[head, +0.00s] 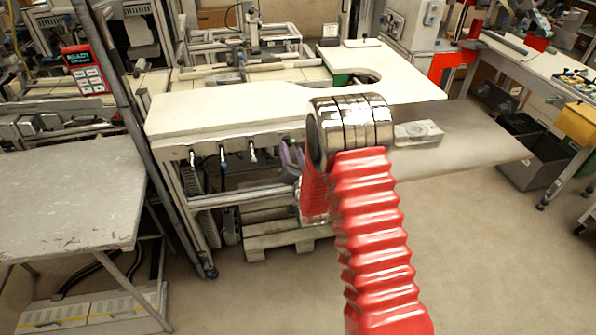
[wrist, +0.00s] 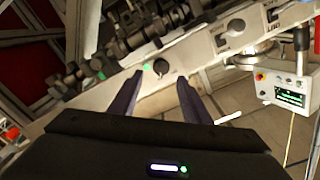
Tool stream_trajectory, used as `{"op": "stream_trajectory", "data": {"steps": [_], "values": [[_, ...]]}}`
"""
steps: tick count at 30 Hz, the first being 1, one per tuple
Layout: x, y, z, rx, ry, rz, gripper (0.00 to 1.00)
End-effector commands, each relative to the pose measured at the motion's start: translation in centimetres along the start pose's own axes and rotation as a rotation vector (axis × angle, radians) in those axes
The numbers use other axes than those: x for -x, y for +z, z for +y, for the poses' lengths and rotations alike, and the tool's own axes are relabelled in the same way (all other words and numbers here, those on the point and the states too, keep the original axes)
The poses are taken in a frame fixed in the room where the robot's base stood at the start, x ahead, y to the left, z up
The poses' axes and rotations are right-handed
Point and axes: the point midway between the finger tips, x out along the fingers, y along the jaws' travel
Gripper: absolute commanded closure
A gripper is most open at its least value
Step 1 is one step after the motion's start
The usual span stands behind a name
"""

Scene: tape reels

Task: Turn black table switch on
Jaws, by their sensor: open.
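In the wrist view, a small round black switch (wrist: 161,66) sits on the pale edge panel of a table, with a green mark just left of it. My gripper (wrist: 156,85) is open, its two dark purple fingers pointing at the panel. The switch shows between and just beyond the fingertips; whether they touch the panel I cannot tell. The knob's set position is too small to read. In the head view my gripper (head: 291,155) shows only partly, beside the front edge of the white table (head: 220,118); my red arm hides the area to its right.
In the wrist view, a second dark knob (wrist: 236,27) sits farther right on the panel, and a control box (wrist: 285,92) with a green display stands at right. In the head view, a grey worn table (head: 70,190) stands at left. Open floor lies at lower right.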

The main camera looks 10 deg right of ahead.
Motion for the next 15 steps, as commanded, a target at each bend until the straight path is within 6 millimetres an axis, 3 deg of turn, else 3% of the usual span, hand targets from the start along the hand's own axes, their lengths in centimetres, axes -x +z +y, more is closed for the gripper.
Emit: {"op": "stream_trajectory", "data": {"steps": [15], "values": [[8.0,0.1,0.1,0.0,0.002,-0.002,0.57]]}}
